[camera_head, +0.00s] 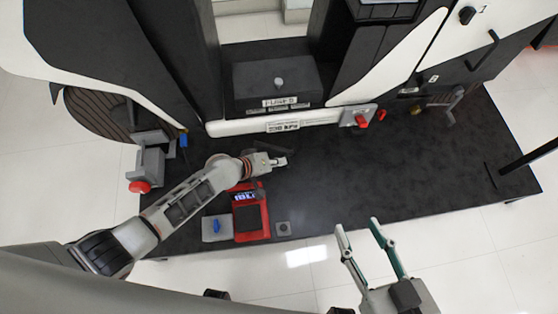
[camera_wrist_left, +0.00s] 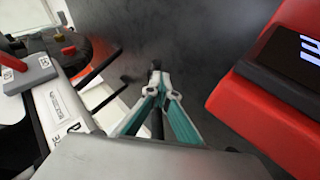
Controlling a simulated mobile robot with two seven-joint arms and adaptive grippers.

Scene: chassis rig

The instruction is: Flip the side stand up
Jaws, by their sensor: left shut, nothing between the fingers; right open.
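A black and white chassis rig has a white lower sill (camera_head: 275,124). A thin dark bar, which looks like the side stand (camera_wrist_left: 108,102), sticks out from beside the sill in the left wrist view, low over the dark platform. In the head view it is hard to make out against the dark surface. My left gripper (camera_head: 281,161) is just in front of the sill, its fingertips together and empty; in the left wrist view the closed fingers (camera_wrist_left: 159,82) lie to the right of the bar, apart from it. My right gripper (camera_head: 359,223) is open and empty over the floor in front of the platform.
A red device with a screen (camera_head: 251,222) stands close by my left forearm, and right of the fingers in the wrist view. A grey box with a blue knob (camera_head: 216,227) is beside it. A red-knobbed clamp (camera_head: 141,186) is at left. The platform's right half (camera_head: 400,165) is mostly clear.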

